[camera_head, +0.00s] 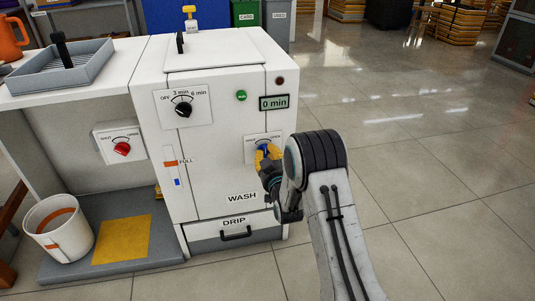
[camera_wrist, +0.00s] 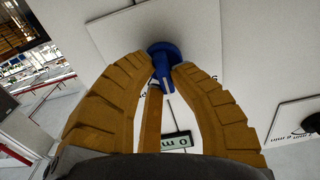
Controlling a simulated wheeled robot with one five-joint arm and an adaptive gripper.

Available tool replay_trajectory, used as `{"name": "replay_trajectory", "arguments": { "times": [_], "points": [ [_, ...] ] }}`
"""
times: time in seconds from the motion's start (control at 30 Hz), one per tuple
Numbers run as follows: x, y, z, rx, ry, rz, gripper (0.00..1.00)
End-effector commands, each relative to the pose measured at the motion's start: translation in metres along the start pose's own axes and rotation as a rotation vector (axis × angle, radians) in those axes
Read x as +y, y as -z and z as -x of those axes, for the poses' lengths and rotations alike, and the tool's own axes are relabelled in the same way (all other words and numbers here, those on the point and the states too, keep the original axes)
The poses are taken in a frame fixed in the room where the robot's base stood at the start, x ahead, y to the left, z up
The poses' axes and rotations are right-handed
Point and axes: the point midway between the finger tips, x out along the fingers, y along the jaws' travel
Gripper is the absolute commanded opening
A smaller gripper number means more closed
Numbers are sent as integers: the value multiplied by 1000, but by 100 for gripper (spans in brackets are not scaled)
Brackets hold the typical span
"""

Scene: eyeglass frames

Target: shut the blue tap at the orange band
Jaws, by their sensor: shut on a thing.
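The blue tap (camera_head: 263,148) sits on a white dial plate on the front of the white wash cabinet. In the wrist view the blue tap (camera_wrist: 162,50) has a round base and a narrow handle with a white mark. My gripper (camera_head: 267,156) has its orange fingers closed on the handle, one on each side. The fingers partly hide the plate and its lettering. The upright gauge has an orange band (camera_head: 171,163) beside the word FULL. A short blue strip (camera_head: 177,182) shows in the gauge below the band, apart from it.
A red tap (camera_head: 122,149) and a black timer knob (camera_head: 183,108) are on the left. The display (camera_head: 273,102) reads 0 min. The DRIP drawer (camera_head: 235,234) is below. A white bucket (camera_head: 45,238) stands lower left. Open floor lies to the right.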

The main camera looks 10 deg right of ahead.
Motion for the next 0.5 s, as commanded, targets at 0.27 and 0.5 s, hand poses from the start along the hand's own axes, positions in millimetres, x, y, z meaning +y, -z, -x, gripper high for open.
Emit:
{"name": "replay_trajectory", "arguments": {
  "times": [0.27, 0.5],
  "points": [
    [-2, 4, -1, 8, 3, 170, 0],
    [-3, 4, -1, 9, 3, 252, 0]
  ]
}}
